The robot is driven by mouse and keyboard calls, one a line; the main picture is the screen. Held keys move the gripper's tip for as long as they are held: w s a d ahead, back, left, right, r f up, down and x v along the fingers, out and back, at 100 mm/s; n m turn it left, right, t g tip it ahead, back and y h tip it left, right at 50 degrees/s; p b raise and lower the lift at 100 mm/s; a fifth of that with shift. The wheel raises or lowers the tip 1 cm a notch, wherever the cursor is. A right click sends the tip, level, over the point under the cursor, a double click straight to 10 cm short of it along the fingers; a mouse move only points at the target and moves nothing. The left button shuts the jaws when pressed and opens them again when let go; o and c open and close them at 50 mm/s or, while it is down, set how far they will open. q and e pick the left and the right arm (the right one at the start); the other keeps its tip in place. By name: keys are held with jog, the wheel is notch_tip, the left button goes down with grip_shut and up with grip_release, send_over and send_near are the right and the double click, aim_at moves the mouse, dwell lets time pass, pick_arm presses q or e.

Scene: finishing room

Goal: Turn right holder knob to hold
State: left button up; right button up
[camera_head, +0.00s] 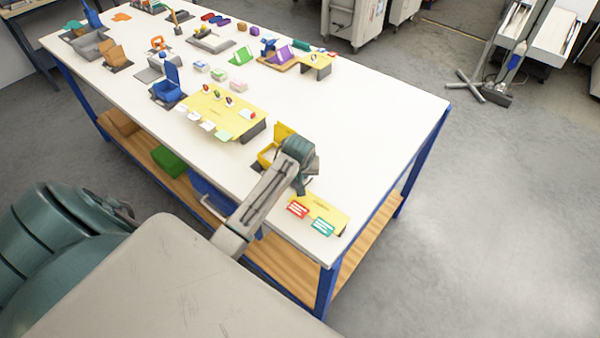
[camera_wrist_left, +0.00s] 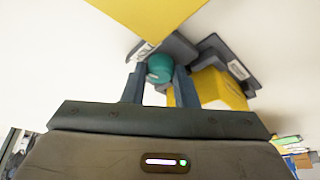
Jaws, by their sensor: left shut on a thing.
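A round teal knob (camera_wrist_left: 160,66) shows in the left wrist view, against a dark grey holder (camera_wrist_left: 176,48) with a small white label. My left gripper (camera_wrist_left: 160,78) is shut on the knob, one finger on each side. In the head view my left gripper (camera_head: 302,186) is at the near right part of the table, and my wrist hides the knob and most of the holder. A mark showing the knob's setting cannot be made out. My right gripper is not in view.
A yellow panel (camera_head: 325,206) with red and teal cards lies close by at the table's (camera_head: 370,120) near right corner. An open yellow box (camera_head: 282,133) stands just behind my wrist. Several fixtures crowd the far left. The table's right part is clear.

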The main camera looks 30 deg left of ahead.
pick_arm(q)
jog(key=shift+a+m+h, duration=0.1)
jog(key=shift+m+h, duration=0.4)
jog(key=shift+m, duration=0.8)
jog(key=shift+t, duration=0.3)
jog(key=o, duration=1)
jog(key=shift+b+v, duration=1.55)
jog(key=shift+v, duration=3.85)
